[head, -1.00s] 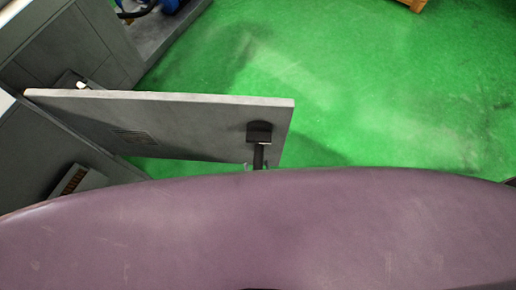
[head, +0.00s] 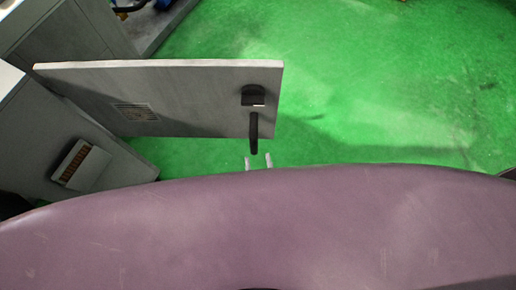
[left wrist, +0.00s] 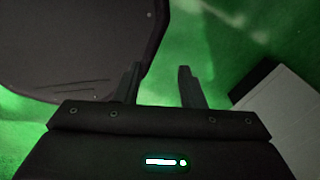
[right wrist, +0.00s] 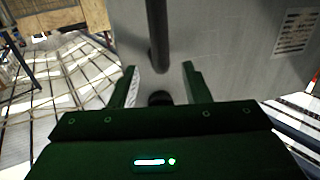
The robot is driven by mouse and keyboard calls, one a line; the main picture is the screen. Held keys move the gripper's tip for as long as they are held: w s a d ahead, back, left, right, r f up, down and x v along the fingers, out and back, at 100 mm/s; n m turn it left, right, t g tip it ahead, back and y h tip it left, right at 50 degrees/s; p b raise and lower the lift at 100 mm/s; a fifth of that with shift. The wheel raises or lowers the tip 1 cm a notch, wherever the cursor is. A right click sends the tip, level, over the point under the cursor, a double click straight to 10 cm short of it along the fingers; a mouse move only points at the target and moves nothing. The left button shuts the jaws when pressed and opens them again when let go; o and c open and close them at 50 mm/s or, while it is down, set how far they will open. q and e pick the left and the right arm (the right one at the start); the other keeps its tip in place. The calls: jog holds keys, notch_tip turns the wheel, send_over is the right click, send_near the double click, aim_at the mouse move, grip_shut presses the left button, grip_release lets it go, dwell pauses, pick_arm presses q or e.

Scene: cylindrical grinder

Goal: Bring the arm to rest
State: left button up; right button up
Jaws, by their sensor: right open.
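The grey door (head: 190,90) stands swung open over the green floor in the head view. Its black handle (head: 254,125) hangs near the door's free edge. My right gripper (head: 258,162) shows only its two fingertips, spread apart just below the handle's lower end, with a small gap. In the right wrist view my right gripper (right wrist: 162,78) is open, and the black handle (right wrist: 157,35) appears between its fingers, not gripped. My left gripper (left wrist: 157,80) shows only in the left wrist view, with its fingers apart and nothing between them.
A grey cabinet (head: 100,140) with a vented box (head: 80,165) stands at the left. Green floor (head: 390,80) is clear to the right of the door. A pale box (left wrist: 275,110) stands right of my left gripper. My purple body fills the head view's lower part.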

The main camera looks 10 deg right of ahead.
jog(key=s+d+f+n+g, duration=0.1)
jog(key=s+d+f+g, duration=0.15)
jog(key=f, duration=0.45)
jog(key=s+d+f+g, duration=0.1)
jog(key=d+f+g, duration=0.2)
jog(key=f, duration=0.4)
jog(key=s+d+f+n+g, duration=0.1)
jog(key=s+d+f+g, duration=0.15)
jog(key=f, duration=0.55)
pick_arm(q)
jog(key=w, duration=0.3)
jog(key=shift+d+r, duration=0.1)
jog(key=shift+d, duration=0.05)
pick_arm(e)
jog(key=s+d+f+g+h, duration=0.1)
jog(key=s+d+f+g, duration=0.8)
jog(key=s, duration=0.5)
notch_tip(320, 180, down, 2)
jog(key=d, duration=0.3)
jog(key=shift+f, duration=0.15)
pick_arm(q)
jog(key=shift+s, duration=0.15)
pick_arm(e)
jog(key=shift+w+a, duration=0.1)
jog(key=shift+c, duration=0.5)
jog(key=shift+w, duration=0.1)
jog(key=shift+c, duration=0.2)
